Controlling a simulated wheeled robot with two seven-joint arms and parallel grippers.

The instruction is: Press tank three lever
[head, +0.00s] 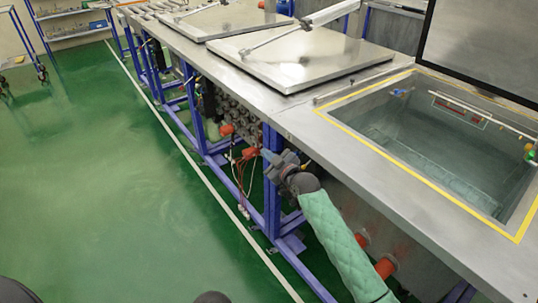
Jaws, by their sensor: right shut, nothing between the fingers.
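My right gripper (268,157) is shut and empty, low at the front side of the tank bench, beside a blue leg. Its arm comes up from the bottom right. Small orange-red parts that look like levers sit on the valve bank under the bench edge: one orange-red lever (227,129) farther away and one orange-red lever (250,153) just left of the fingertips. I cannot tell whether the fingertips touch the nearer one, or which tank each serves. An open tank (523,226) with a yellow border is at the right. My left gripper is out of view.
Two metal lids (300,62) lie closed on the bench farther back. A dark raised lid (480,45) stands behind the open tank. Blue legs (271,190) and loose red cables (240,175) are near the gripper. Green floor (100,190) at the left is clear.

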